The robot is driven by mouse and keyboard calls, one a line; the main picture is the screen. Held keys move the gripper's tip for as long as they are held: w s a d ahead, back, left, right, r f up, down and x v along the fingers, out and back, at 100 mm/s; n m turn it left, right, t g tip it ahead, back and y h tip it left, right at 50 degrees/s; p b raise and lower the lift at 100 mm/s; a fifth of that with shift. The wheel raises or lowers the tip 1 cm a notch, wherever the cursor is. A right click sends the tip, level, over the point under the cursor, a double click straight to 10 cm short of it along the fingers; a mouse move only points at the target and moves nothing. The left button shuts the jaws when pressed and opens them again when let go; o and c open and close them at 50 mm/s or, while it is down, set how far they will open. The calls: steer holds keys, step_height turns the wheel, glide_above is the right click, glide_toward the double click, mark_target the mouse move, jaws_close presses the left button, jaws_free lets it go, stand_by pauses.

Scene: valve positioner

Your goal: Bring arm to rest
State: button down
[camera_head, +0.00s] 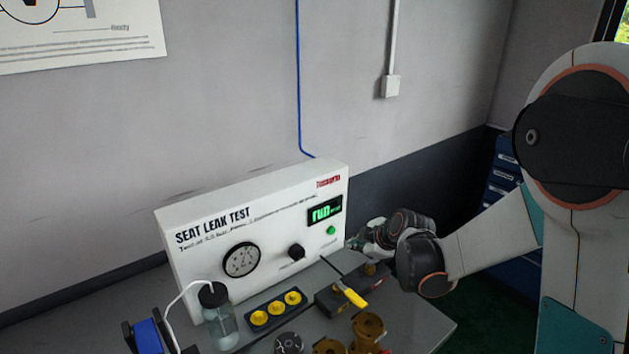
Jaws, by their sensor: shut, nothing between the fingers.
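My arm reaches in from the right, with white links and dark joints. My gripper (357,243) is at its end, close to the right edge of the seat leak test panel. It is small in the picture and shut, with nothing seen in it. The white test panel (205,262) stands on the bench, with a round gauge (241,260), a black knob (296,251), a green lit display (325,211) reading "run" and a green button (331,230). I cannot tell whether the gripper touches the panel.
On the grey bench (425,325) are a yellow-handled tool (355,298), a black block with yellow knobs (276,310), brass parts (368,329), a capped bottle (219,322) with a white tube, and a blue object (149,337). Blue drawers (503,172) stand behind my arm.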

steer(key=s+r+m, duration=0.4)
steer(key=s+r, duration=0.3)
steer(key=s, duration=0.1)
steer(key=s+d+r+m+h, duration=0.1)
steer(key=s+m, duration=0.5)
steer(key=s, duration=0.6)
steer(key=s+d+r+m+g+h, duration=0.1)
steer(key=s+r+m, duration=0.3)
steer(key=s, duration=0.8)
steer(key=shift+s+d+r+m+h, duration=0.15)
steer(key=shift+d+m+h, duration=0.6)
steer(key=shift+m, duration=0.25)
stand_by(0.8)
